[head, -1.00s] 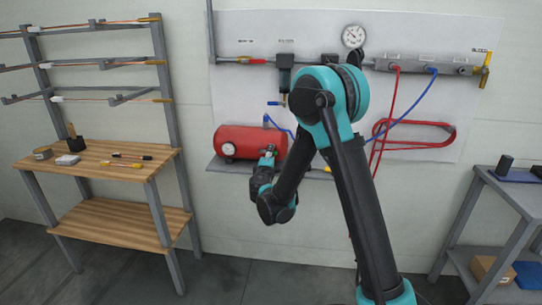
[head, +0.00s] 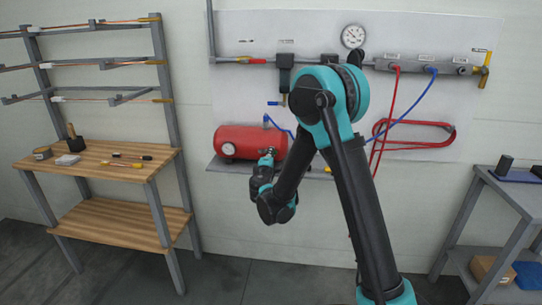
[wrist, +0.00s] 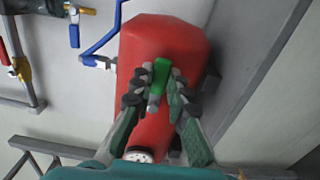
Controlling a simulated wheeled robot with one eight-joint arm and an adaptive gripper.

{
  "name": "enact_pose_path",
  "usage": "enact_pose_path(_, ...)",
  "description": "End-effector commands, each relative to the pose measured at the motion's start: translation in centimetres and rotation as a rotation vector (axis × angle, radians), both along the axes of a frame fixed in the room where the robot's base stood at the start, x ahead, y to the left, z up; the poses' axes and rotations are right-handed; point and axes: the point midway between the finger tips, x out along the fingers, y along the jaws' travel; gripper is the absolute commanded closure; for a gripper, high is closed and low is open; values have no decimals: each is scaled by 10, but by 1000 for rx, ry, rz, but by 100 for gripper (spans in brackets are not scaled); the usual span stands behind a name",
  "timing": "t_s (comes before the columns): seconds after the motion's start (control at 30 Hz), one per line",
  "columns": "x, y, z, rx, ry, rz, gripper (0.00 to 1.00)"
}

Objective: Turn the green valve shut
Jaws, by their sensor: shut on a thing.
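The green valve handle (wrist: 159,77) lies between the fingertips of my gripper (wrist: 157,90) in the wrist view. The gripper is shut on it, with a finger on each side. The handle points along the length of the red tank (wrist: 150,45) behind it. In the head view my gripper (head: 267,158) is at the front of the red tank (head: 245,140), near its right end. There the valve is too small and covered to make out.
A blue-handled valve (wrist: 95,61) and its blue hose are close left of the tank in the wrist view. A round gauge (wrist: 139,155) is at the tank's lower end. The wooden bench (head: 110,165) stands left and a grey shelf (head: 510,195) right; open floor lies between.

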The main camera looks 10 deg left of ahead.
Motion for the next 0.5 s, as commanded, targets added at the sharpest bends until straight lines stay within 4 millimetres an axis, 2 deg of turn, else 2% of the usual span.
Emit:
enact_pose_path(0.27, -1, 0, 5, -123, 5, 1, 100)
enact_pose_path(0.5, -1, 3, 15, -330, 12, 1, 100)
